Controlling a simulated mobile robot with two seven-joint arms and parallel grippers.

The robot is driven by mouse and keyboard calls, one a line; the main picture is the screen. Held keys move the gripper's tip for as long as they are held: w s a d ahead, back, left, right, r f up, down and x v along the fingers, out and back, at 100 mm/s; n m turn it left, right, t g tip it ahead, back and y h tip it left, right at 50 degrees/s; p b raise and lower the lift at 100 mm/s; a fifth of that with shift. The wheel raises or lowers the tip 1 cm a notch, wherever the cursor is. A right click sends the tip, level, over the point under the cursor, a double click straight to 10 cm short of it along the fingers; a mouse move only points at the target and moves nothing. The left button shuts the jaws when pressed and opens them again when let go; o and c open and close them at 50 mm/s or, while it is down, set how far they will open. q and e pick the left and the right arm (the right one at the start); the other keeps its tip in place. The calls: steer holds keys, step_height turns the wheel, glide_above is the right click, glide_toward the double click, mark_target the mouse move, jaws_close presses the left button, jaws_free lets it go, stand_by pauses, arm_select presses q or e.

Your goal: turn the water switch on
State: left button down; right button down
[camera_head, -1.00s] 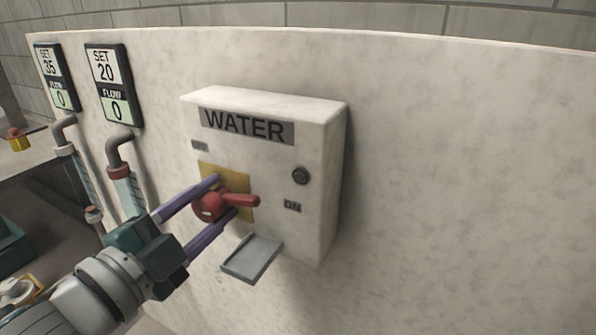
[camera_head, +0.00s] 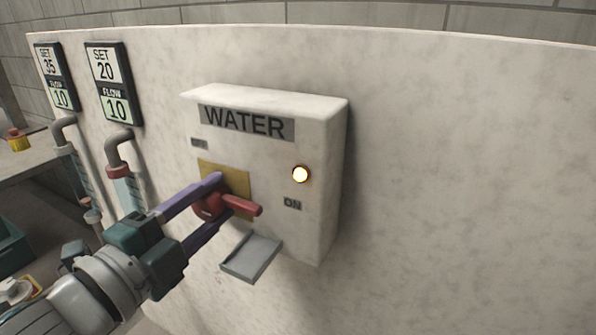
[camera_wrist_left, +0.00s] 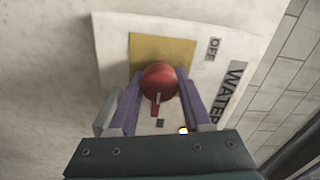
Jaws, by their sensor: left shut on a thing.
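The water switch is a red round knob with a lever (camera_head: 240,205) on a yellow plate (camera_head: 236,180). It sits on the front of a white box labelled WATER (camera_head: 318,170). The lever points right and slightly down, toward the ON label (camera_head: 292,204). The OFF label (camera_wrist_left: 213,49) shows in the left wrist view. A round lamp (camera_head: 301,174) on the box is lit. My left gripper (camera_head: 227,201) has its purple fingers shut on the red knob, one on either side; the knob (camera_wrist_left: 159,80) also shows between them in the left wrist view. My right gripper is out of view.
Two displays (camera_head: 60,78) (camera_head: 114,84) on the left of the wall read SET 35 and SET 20, both with FLOW 10. Pipes and tubes (camera_head: 121,165) stand below them. A small grey shelf (camera_head: 250,257) juts out below the switch. The wall to the right is bare.

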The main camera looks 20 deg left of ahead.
arm_select(q)
steer(key=shift+c, duration=1.7)
jaws_free()
steer(key=s, duration=1)
steer(key=shift+a+b, duration=0.35)
steer(key=shift+a, duration=0.05)
steer(key=shift+w+r, duration=0.1)
